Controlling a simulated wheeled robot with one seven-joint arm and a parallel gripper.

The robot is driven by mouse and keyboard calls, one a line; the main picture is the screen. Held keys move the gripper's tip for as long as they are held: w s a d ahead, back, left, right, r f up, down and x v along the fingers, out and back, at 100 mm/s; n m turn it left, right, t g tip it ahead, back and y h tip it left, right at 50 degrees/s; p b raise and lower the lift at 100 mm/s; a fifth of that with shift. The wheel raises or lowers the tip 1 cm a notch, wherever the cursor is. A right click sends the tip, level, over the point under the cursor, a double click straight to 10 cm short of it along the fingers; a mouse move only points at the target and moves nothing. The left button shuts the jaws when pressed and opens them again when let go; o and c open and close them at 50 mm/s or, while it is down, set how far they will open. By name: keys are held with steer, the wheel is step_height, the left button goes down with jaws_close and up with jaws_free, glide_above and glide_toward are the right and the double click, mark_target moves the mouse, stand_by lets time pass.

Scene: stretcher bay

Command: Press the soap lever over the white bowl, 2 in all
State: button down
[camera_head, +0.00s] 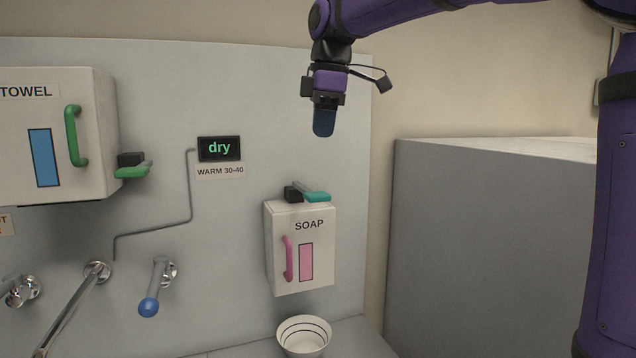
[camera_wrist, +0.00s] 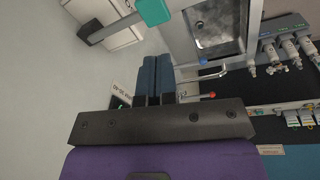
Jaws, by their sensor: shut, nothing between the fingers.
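The soap dispenser (camera_head: 301,258) is a white wall box labelled SOAP, with a pink handle and pink window. Its teal lever (camera_head: 317,197) sits on top, on a dark mount. The white bowl (camera_head: 303,338) stands below the dispenser, and its inside looks empty. My gripper (camera_head: 323,134) is shut and empty, pointing down above the lever and clearly apart from it. In the wrist view the shut fingers (camera_wrist: 155,62) show, with the teal lever (camera_wrist: 155,11) beyond their tips at the top edge.
A white TOWEL box (camera_head: 82,130) with a green lever (camera_head: 132,171) hangs at left. A tap handle with a blue knob (camera_head: 149,307) projects from the wall. A large grey block (camera_head: 480,240) stands at right. The wrist view shows a sink (camera_wrist: 216,30).

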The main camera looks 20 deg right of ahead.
mark_target(318, 194)
step_height(318, 194, up, 3)
steer(key=n, duration=0.3)
steer(key=shift+w+d+f+h, duration=0.1)
steer(key=shift+w+f+h, duration=0.1)
steer(key=shift+h, duration=0.1)
steer(key=shift+f, duration=0.1)
steer(key=f, duration=0.4)
steer(key=w+f, duration=0.1)
steer(key=f, duration=0.8)
steer(key=shift+w+f, duration=0.25)
steer(key=shift+f, duration=0.1)
